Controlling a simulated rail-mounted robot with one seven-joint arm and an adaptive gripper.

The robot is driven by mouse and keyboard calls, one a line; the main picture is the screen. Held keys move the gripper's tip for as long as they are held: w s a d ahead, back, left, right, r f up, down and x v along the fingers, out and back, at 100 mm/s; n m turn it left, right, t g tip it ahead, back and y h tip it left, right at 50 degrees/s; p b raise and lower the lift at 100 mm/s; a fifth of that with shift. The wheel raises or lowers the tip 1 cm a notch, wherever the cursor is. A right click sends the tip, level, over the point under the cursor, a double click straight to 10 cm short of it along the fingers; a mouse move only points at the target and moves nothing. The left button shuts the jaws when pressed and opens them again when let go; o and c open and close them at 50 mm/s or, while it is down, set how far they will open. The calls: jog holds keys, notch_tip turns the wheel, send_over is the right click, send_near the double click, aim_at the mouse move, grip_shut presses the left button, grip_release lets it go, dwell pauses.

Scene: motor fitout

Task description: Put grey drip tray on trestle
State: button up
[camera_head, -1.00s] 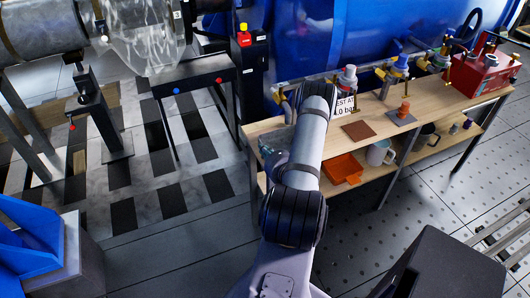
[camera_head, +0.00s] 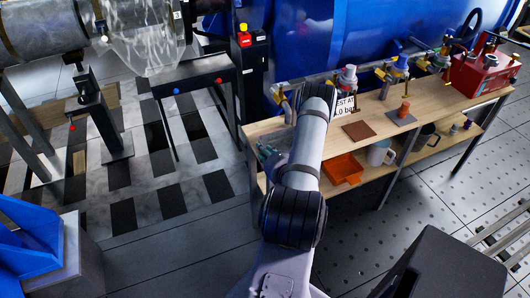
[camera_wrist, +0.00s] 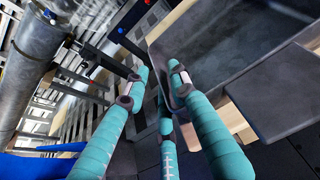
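The grey drip tray (camera_wrist: 235,55) fills the upper right of the wrist view, close to the camera. It appears to rest by the pale wooden bench edge (camera_wrist: 240,118). I cannot tell whether either touches the tray. In the head view my arm hides most of the gripper and tray area. A dark trestle-like stand (camera_head: 190,76) with red and blue knobs stands left of the bench.
The wooden bench (camera_head: 262,128) carries a sign (camera_head: 345,106), a brown plate (camera_head: 358,131), valves and a red box (camera_head: 480,75). An orange bin (camera_head: 342,168) and a mug (camera_head: 379,152) sit on its lower shelf. Blue machinery (camera_head: 350,40) stands behind.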

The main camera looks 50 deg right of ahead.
jog(key=shift+r, duration=0.2)
jog(key=shift+s+a, duration=0.1)
jog(key=shift+s, duration=0.15)
jog(key=p+v, duration=0.6)
jog(key=v, duration=0.5)
jog(key=shift+r, duration=0.15)
jog(key=shift+s+a, duration=0.15)
